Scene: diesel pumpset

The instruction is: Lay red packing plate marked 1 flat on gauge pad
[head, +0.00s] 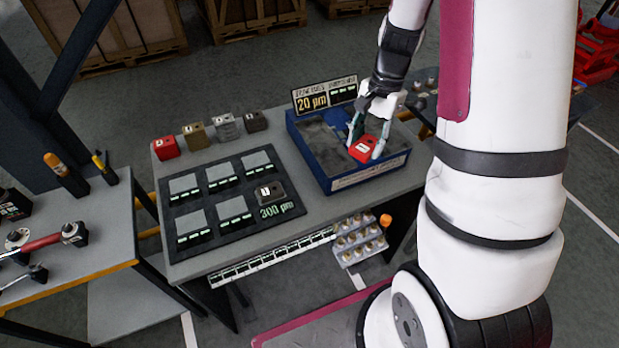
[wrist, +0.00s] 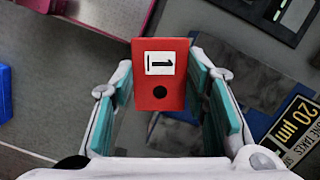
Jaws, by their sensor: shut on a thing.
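My gripper (head: 366,138) is shut on a red packing plate (head: 364,150) with a white label. In the wrist view the plate (wrist: 160,102) sits between the two teal finger pads (wrist: 163,84), its label reads 1, and a dark round hole shows beside the label. The gripper holds it over the right part of a blue-walled tray (head: 372,172) with a grey inside. I cannot tell whether the plate touches the tray. No surface is clearly labelled as the gauge pad. A black board (head: 243,218) marked 300 µm carries several grey square pads.
A sign reading 20 µm (head: 311,101) stands behind the tray and also shows in the wrist view (wrist: 293,124). A red block (head: 166,147), a tan block (head: 195,136) and two darker blocks line the bench's back left. A dark labelled block (head: 269,192) sits on the board.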

